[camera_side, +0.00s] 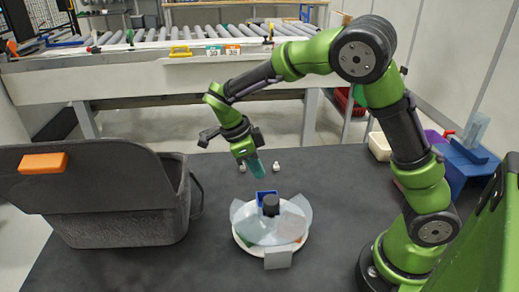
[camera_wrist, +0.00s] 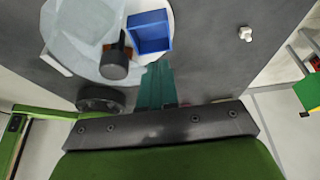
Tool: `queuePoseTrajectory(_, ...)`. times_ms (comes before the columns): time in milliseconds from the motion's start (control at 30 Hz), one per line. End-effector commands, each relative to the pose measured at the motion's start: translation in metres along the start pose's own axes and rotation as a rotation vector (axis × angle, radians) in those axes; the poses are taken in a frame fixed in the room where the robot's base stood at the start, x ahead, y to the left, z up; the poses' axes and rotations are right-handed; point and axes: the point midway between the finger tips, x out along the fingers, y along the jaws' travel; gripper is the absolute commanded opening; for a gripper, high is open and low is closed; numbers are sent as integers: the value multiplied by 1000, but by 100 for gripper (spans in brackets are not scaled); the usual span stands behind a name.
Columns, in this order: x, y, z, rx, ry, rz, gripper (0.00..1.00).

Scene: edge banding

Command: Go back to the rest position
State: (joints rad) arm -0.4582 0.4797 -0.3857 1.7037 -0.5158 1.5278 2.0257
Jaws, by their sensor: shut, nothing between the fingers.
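My gripper (camera_side: 258,174) points down and a little right above the dark table, at the end of my green arm. Its teal fingers are together with nothing between them. The fingers also show in the wrist view (camera_wrist: 157,76). They are just behind and above a round white dish (camera_side: 240,240) in the side view, apart from it. The dish holds pale translucent sheets (camera_side: 246,226), a black cylinder (camera_side: 271,205) and a blue square box (camera_wrist: 150,32). Part of the blue box is hidden behind the cylinder in the side view.
A dark grey bin (camera_side: 120,205) with an orange-latched lid stands at the left. A blue container (camera_side: 466,172) and a cream tray (camera_side: 379,146) are at the right. A roller conveyor (camera_side: 180,48) runs behind.

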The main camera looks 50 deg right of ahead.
Motion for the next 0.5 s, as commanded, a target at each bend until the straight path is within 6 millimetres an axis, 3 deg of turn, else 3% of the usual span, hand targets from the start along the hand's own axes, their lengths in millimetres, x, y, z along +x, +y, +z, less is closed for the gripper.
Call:
queuePoseTrajectory(100, -14, 0, 0, 1, 0, -2, 0)
queuePoseTrajectory(267, -21, -1, 1, -77, -4, -8, 0)
queuePoseTrajectory(367, -15, 0, 4, -274, -19, -14, 0)
queuePoseTrajectory(500, -13, 18, 0, -708, -130, -39, 0)
